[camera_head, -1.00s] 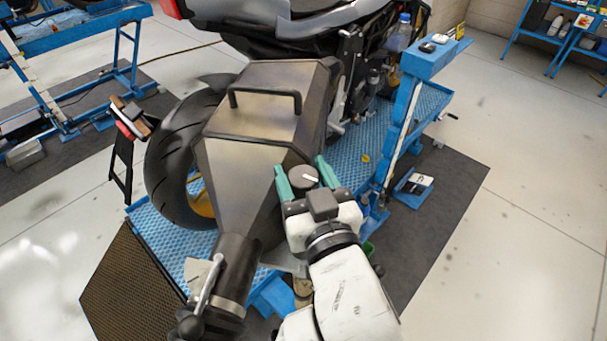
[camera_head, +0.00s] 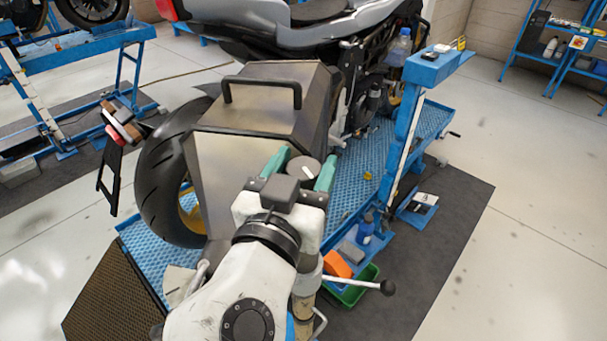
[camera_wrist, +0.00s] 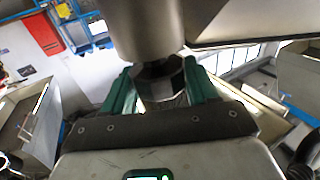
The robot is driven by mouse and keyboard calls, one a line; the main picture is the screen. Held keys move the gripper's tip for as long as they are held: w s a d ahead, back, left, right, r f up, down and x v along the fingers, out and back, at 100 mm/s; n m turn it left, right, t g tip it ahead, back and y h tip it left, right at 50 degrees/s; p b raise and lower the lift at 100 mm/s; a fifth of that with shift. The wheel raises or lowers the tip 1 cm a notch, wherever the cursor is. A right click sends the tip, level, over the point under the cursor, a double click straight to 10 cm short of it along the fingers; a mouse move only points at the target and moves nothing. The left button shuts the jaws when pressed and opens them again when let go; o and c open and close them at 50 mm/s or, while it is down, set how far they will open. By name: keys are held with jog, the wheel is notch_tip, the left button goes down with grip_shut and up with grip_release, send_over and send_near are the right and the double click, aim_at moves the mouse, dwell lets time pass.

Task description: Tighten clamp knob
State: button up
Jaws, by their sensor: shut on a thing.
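The clamp knob (camera_head: 303,168) is a round dark knob with a short white mark on its top. It sits at the right side of a metal hood (camera_head: 215,163) with a black handle on top. My gripper (camera_head: 301,171) has teal fingers on both sides of the knob and is shut on it. In the wrist view the dark knob (camera_wrist: 160,72) sits between the two teal fingers, under a large metal cylinder (camera_wrist: 145,28). The far part of the knob is hidden there.
A motorcycle's rear tyre (camera_head: 168,190) stands left of the hood on a blue lift platform (camera_head: 150,262). A blue lift post (camera_head: 402,125) rises to the right.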

jog(key=shift+f+h, duration=0.15)
jog(key=shift+h, duration=0.15)
jog(key=o, duration=0.9)
jog(key=shift+o, duration=0.2)
jog(key=b+v, duration=0.1)
jog(key=v, duration=0.9)
jog(key=shift+s+b, duration=0.35)
jog(key=shift+a, duration=0.15)
